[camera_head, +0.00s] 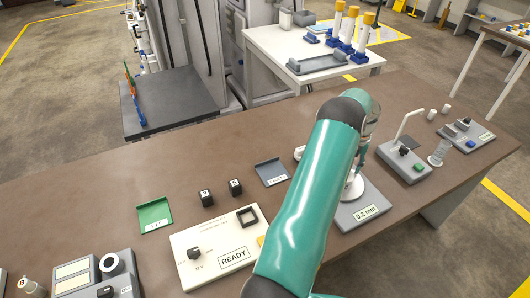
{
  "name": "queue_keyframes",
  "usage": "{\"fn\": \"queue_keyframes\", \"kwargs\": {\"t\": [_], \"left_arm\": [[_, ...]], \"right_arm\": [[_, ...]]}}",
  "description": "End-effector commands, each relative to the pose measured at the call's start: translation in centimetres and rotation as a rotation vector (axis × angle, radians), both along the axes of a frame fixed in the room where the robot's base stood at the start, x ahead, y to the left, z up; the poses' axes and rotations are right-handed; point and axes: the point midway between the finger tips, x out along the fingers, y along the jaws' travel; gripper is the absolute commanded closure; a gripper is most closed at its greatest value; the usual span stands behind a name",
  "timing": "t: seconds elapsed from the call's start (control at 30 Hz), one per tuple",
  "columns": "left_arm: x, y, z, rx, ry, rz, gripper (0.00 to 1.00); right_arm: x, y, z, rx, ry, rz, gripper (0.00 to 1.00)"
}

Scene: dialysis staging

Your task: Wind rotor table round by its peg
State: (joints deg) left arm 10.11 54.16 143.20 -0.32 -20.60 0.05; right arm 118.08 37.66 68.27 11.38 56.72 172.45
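One of my teal arms reaches up from the bottom edge across the middle of the bench. Its far end hides what lies behind it, and no gripper fingers can be made out. A round white part (354,189) stands on a grey base (364,210) labelled "0.2 mm", just right of the arm and partly covered by it. I cannot tell whether this is the rotor table, and no peg can be made out. My other arm and its gripper do not show.
The brown bench (120,190) holds a cream "READY" panel (215,262), a green tray (155,215), a grey-blue tray (271,172) and two black cubes, one of them here (206,198). Grey fixtures (405,165) stand to the right. A white side table (270,45) stands behind.

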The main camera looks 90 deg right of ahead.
Motion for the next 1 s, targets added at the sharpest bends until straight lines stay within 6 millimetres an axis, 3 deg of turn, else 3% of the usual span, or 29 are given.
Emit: {"fn": "queue_keyframes", "kwargs": {"t": [0.17,0.6,0.8,1.0], "left_arm": [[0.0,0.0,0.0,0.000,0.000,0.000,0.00],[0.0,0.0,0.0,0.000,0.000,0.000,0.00],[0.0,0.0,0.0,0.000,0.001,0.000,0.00],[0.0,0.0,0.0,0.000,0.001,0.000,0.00]], "right_arm": [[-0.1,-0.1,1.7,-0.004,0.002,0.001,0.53],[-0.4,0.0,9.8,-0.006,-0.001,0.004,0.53],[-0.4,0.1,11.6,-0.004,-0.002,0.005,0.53],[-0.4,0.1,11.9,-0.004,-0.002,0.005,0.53]]}}
